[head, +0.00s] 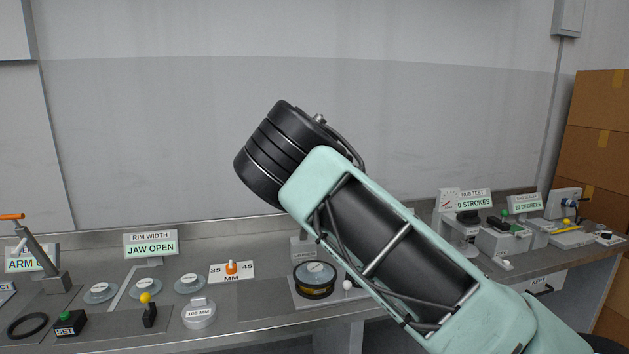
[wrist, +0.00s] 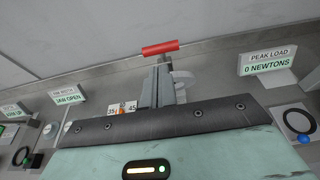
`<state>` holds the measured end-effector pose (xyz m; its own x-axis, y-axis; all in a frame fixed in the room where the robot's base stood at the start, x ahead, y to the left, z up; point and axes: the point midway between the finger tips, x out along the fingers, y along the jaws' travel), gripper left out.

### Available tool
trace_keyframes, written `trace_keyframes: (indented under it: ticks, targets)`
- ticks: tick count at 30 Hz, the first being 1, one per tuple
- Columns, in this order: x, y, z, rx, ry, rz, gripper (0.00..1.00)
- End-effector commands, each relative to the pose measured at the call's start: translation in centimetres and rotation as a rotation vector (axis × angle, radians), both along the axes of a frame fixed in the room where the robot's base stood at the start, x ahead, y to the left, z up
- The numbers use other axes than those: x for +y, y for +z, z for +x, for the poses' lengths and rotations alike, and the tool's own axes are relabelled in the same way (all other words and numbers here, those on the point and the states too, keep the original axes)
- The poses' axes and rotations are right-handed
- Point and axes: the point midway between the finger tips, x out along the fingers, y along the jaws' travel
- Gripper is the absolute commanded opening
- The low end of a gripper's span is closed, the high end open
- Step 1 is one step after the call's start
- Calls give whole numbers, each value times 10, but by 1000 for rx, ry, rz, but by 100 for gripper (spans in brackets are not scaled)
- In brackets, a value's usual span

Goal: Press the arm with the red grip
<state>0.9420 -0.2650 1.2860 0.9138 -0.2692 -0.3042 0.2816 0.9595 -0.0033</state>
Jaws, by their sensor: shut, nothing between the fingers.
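The red grip (wrist: 160,48) is a bar lying crosswise at the top of its arm in the wrist view. The arm below it is mostly hidden behind my gripper. My gripper (wrist: 158,72) shows as grey fingers close together, shut and empty, just below the red grip in the picture. I cannot tell whether they touch it. In the head view my arm covers the middle of the bench, and neither the red grip nor my fingers can be seen there.
A peak load sign (wrist: 269,61) reads 0 newtons. An orange-gripped lever (head: 35,250) stands at the bench's far left. A green-button box (head: 70,323), a black yellow-knobbed lever (head: 149,312) and discs stand nearby. Test devices (head: 500,238) and cardboard boxes (head: 600,120) are at right.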

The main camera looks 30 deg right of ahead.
Motion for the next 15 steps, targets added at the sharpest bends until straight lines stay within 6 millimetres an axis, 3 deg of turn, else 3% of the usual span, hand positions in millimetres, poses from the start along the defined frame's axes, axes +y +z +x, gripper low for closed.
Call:
trace_keyframes:
  ticks: [9,15]
  targets:
    - [12,25,-37,-1,2,4,0]
    - [15,37,-50,1,1,1,0]
